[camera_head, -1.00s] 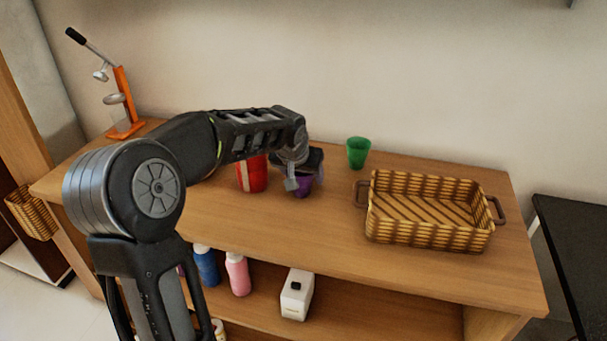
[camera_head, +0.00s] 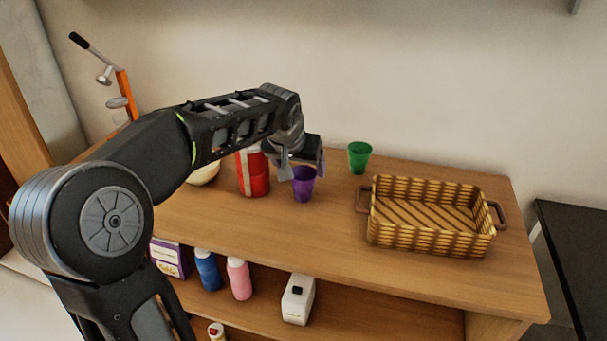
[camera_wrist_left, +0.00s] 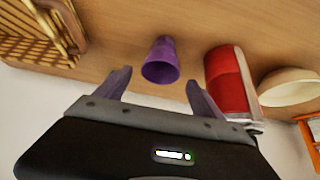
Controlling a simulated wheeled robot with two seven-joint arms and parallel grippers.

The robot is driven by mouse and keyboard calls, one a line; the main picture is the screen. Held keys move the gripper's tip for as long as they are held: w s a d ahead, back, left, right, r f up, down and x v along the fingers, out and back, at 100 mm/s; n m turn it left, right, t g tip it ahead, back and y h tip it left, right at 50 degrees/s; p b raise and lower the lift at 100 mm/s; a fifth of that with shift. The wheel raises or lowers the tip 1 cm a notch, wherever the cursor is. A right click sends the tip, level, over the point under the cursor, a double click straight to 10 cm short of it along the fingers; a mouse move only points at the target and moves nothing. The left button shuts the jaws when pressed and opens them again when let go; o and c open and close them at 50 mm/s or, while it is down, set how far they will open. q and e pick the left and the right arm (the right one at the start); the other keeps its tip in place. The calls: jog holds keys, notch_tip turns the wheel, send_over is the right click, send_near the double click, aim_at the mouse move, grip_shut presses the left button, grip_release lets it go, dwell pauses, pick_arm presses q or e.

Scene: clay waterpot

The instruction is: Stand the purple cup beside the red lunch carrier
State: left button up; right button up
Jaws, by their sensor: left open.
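The purple cup (camera_head: 303,184) stands upright on the wooden counter, just right of the red lunch carrier (camera_head: 254,176), with a small gap between them. In the left wrist view the purple cup (camera_wrist_left: 161,62) lies ahead of the fingers and the red lunch carrier (camera_wrist_left: 227,82) is to its right. My left gripper (camera_head: 303,168) is open, above and behind the cup in the head view, and partly overlaps its rim there. In the left wrist view its two fingers (camera_wrist_left: 160,90) are apart with nothing between them. My right gripper is in neither view.
A green cup (camera_head: 359,157) and a wicker basket (camera_head: 430,238) stand to the right. A pale bowl (camera_head: 205,173) is left of the carrier, partly behind my arm. An orange press (camera_head: 126,95) is at the far left. The front of the counter (camera_head: 290,235) is clear.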

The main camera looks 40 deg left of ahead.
pick_arm(q)
jog(key=shift+v, duration=2.15)
